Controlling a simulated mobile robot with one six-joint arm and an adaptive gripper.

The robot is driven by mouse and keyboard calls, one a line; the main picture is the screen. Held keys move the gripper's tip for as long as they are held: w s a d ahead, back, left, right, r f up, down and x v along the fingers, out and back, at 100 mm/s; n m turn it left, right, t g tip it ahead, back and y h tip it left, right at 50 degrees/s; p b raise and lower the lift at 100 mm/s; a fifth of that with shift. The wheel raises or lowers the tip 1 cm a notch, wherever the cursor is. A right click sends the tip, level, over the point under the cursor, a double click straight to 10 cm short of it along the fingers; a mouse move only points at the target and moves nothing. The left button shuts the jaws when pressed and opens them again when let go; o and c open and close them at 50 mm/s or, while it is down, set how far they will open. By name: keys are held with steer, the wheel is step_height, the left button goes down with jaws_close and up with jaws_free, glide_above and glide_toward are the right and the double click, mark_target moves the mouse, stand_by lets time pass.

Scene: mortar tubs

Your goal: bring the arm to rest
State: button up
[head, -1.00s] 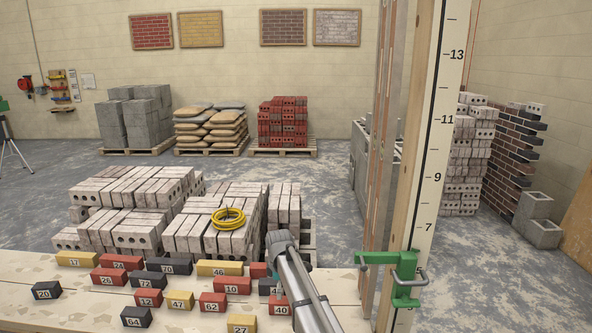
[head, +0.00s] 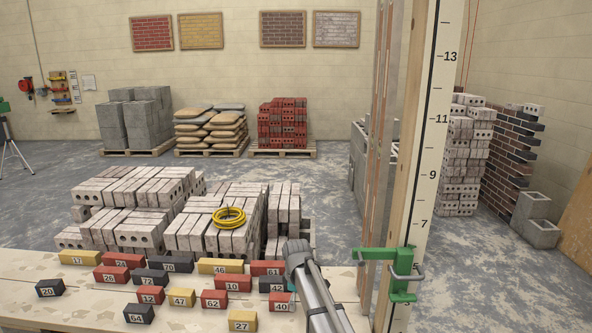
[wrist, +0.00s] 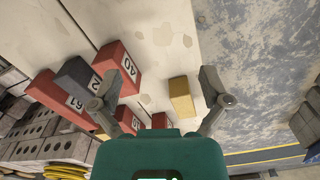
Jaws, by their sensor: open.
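My gripper (wrist: 160,96) is open in the wrist view, its two fingers spread wide with nothing held between them. It hangs above the wooden bench (wrist: 150,40). A yellow block (wrist: 182,97) lies on the bench between the fingers in that picture, nearer the right finger and apart from it. Red block 40 (wrist: 118,68), a dark block (wrist: 77,77) and red block 61 (wrist: 62,100) lie by the left finger. In the head view my grey arm rises at the lower middle; the fingers cannot be made out there.
Several numbered blocks, such as yellow 46 (head: 220,266) and red 62 (head: 214,300), lie on the bench. A green clamp (head: 400,270) grips the tall marked post (head: 432,150) right of my arm. Stacked bricks (head: 140,222) with a yellow coil (head: 229,218) stand behind.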

steer(key=s+d+m, duration=0.7)
steer(key=s+d, duration=0.1)
steer(key=s, duration=0.3)
steer(key=s+d+m, duration=0.7)
steer(key=s+d, duration=0.2)
steer(key=s, duration=0.2)
step_height(320, 180, up, 13)
steer(key=p, duration=1.2)
steer(key=shift+w+p, duration=0.25)
steer(key=shift+p, duration=0.1)
steer(key=shift+o, duration=0.2)
steer(key=shift+a+f, duration=0.1)
steer(key=shift+f, duration=0.05)
steer(key=c, duration=0.6)
steer(key=shift+a, duration=0.15)
